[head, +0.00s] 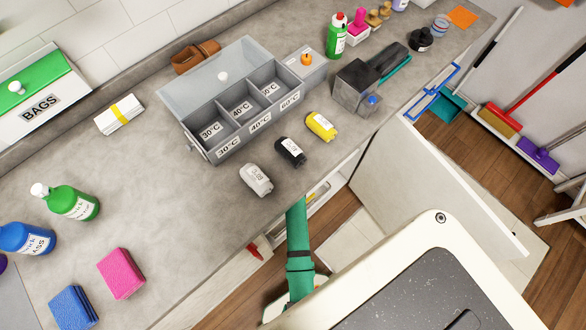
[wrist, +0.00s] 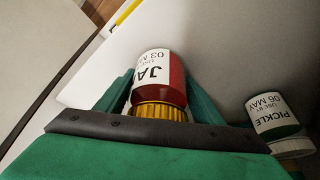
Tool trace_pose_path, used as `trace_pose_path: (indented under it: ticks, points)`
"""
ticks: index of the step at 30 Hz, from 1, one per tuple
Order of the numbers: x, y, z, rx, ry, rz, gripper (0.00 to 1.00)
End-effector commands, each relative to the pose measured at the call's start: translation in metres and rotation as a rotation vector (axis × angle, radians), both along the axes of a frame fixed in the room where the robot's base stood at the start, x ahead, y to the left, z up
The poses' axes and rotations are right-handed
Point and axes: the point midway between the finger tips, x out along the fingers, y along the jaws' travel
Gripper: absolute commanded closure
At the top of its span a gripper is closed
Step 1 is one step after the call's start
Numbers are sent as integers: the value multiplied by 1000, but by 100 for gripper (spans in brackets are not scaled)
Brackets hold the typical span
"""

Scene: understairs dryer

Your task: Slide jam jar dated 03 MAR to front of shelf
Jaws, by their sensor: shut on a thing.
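The jam jar (wrist: 160,72) shows in the wrist view with a white label reading "JA" and "03 M", a red body and a ridged yellow lid. The rest of its label is cut off or turned away. My gripper (wrist: 157,88) is shut on the jam jar, one green finger on each side of it. The jar stands on a pale shelf (wrist: 222,75). In the head view my green arm reaches below the counter edge, and the gripper and jar are hidden there.
A pickle jar (wrist: 272,114) dated 06 MAY stands right of my gripper in the wrist view. In the head view, an open white cabinet door (head: 435,185) stands right of my arm. The counter (head: 150,190) above holds a divided grey box (head: 215,150) and several bottles.

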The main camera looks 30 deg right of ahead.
Motion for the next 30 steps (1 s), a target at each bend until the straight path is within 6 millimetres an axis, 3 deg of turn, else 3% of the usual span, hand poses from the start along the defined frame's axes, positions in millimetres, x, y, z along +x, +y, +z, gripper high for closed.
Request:
trace_pose_path:
  ticks: [14, 15, 17, 30]
  points:
    - [-6, -1, 0, 0, 0, 1, 78]
    - [-6, -1, 0, 0, 0, 1, 31]
    - [-6, -1, 0, 0, 0, 1, 17]
    - [-9, 1, 8, 0, 0, 1, 17]
